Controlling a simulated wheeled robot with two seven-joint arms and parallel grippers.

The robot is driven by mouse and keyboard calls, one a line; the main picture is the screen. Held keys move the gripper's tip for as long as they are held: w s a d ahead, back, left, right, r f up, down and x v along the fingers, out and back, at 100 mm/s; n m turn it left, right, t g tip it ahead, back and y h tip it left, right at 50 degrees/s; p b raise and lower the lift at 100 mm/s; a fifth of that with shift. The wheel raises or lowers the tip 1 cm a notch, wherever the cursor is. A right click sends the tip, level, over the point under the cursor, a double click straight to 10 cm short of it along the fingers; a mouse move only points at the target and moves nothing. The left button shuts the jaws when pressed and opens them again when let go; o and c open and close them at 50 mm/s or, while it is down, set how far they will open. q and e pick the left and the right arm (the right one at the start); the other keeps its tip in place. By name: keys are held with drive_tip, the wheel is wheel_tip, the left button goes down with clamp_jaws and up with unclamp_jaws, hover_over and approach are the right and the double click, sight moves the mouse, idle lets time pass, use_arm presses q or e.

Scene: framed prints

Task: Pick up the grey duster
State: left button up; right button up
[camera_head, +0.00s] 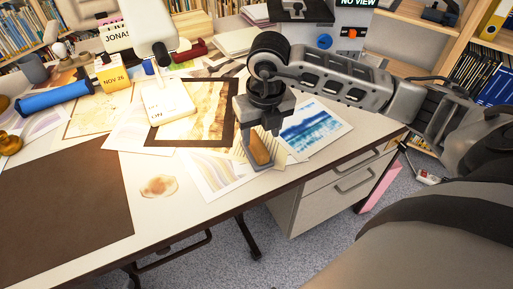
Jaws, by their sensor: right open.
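My right gripper (262,136) reaches in from the right and points down over the front right part of the desk. Its jaws are open around a small block with an orange-brown top, which I take to be the duster (260,149). Grey shows along the block's edges, but I cannot tell how much of that is the duster and how much is the fingers. The block is partly hidden by the gripper, and I cannot tell whether the fingers touch it. My left gripper is not in view.
The desk (180,222) holds a dark-framed print (213,112), a blue landscape print (313,130), loose papers, a blue roll (53,99) and a yellow date block (113,75). A brown mat (65,215) covers the front left. Drawers (340,190) sit below the right edge.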

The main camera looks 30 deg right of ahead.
sight(256, 141)
drive_tip(key=f, duration=0.2)
drive_tip(key=w+f, duration=0.1)
drive_tip(key=f, duration=0.1)
drive_tip(key=shift+w+a+f, duration=0.15)
drive_tip(key=shift+w+f, duration=0.05)
drive_tip(key=shift+f, duration=0.1)
drive_tip(key=c, duration=1.1)
